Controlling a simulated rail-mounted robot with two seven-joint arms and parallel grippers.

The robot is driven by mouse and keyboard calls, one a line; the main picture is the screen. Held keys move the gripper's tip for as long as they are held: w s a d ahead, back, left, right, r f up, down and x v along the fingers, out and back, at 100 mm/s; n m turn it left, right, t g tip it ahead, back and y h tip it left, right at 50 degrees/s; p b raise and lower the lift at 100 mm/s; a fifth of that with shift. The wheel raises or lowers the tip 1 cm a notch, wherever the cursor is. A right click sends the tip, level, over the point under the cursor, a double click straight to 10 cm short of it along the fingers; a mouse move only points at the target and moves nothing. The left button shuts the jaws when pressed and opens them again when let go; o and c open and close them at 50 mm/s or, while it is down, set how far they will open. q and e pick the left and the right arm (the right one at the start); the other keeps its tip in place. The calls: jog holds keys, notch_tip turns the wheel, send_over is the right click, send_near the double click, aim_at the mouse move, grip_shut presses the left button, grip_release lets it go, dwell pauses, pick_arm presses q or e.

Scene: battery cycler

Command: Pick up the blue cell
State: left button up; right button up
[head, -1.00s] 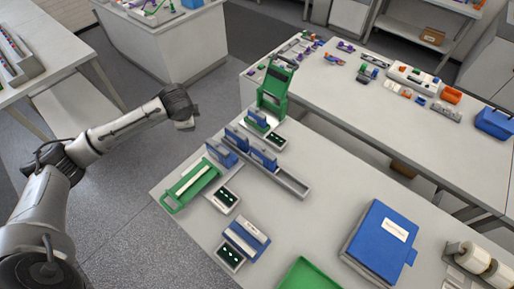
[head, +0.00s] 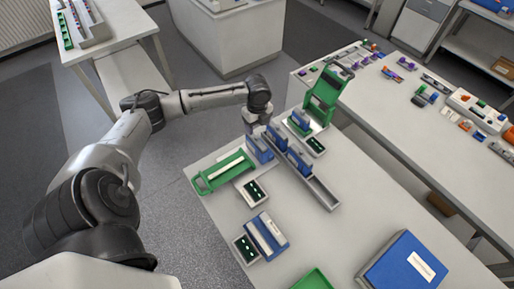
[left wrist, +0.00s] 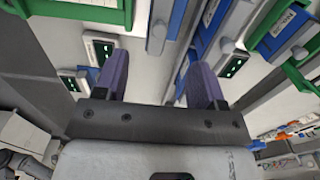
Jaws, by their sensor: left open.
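Several upright blue cells are in the head view. One blue cell (head: 259,149) stands at the left beside the grey rail tray (head: 322,192), and two more blue cells (head: 300,160) stand in that tray. Another blue cell (head: 300,121) is at the green stand. I cannot tell which one the task means. My left gripper (head: 254,126) is above and behind the leftmost cell. In the left wrist view its two purple fingers (left wrist: 158,72) are apart, with nothing visible between them. Blue parts (left wrist: 176,20) show beyond and right of the fingers. My right gripper is not in view.
A green stand (head: 326,92) rises behind the cells. A green tray (head: 212,182) lies left of them. Small boxes with dark displays (head: 254,191) and a blue-and-white block (head: 272,230) are in front. Bare table lies between.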

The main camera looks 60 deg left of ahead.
aim_at(257, 141)
pick_arm(q)
jog(key=shift+s+a+f+p, duration=0.1)
jog(key=shift+f+p, duration=0.25)
jog(key=shift+f, duration=5.15)
jog(key=shift+c, duration=0.4)
grip_shut()
jog(key=shift+r, duration=0.1)
